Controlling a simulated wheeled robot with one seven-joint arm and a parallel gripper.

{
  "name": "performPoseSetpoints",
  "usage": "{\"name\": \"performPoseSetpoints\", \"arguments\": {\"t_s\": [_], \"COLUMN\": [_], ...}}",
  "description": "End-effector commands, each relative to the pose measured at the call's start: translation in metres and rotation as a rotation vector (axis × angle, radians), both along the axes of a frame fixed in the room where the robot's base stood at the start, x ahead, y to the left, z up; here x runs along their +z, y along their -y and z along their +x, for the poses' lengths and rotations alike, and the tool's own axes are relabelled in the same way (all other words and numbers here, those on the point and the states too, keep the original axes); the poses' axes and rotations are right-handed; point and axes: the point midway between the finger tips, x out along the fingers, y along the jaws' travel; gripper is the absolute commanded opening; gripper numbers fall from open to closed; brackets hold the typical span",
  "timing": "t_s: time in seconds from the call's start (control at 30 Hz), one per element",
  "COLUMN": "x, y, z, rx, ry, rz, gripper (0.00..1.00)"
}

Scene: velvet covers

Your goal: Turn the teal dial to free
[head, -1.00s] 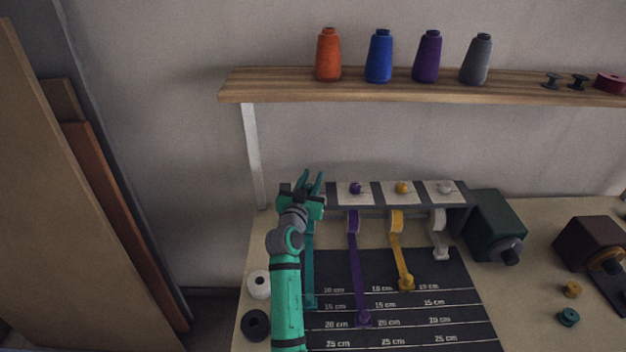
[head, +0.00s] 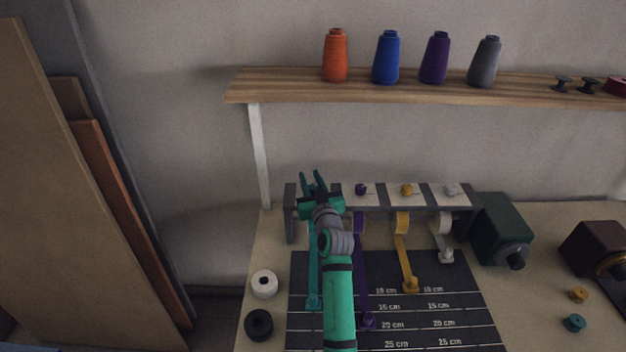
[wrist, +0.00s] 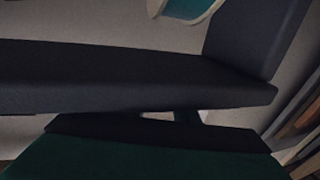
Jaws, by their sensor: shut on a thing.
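The teal dial itself is hidden behind my gripper (head: 313,179) in the head view, at the left end of the dispenser rail (head: 377,194). In the wrist view a teal roll with a pale rim (wrist: 195,8) shows at the top edge. The dial's setting and any free mark cannot be read.
Purple (head: 361,189), yellow (head: 406,189) and white (head: 451,188) dials stand along the rail to the right. A wooden shelf (head: 430,88) with thread cones is above. A green box (head: 500,228) stands right of the rail. White (head: 264,283) and black (head: 258,324) spools lie left of the mat.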

Motion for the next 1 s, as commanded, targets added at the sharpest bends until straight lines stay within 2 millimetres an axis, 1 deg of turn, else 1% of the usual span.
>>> {"name": "performPoseSetpoints", "arguments": {"t_s": [0.03,0.07,0.6,1.0], "x": [0.002,0.002,0.001,0.0], "y": [0.004,0.003,-0.009,-0.015], "z": [0.0,0.0,-0.004,-0.008], "rx": [0.019,0.035,0.338,0.502], "ry": [0.003,0.003,0.001,0.0], "rz": [0.0,0.0,0.001,0.001], "gripper": [0.04,0.04,0.04,0.04]}}
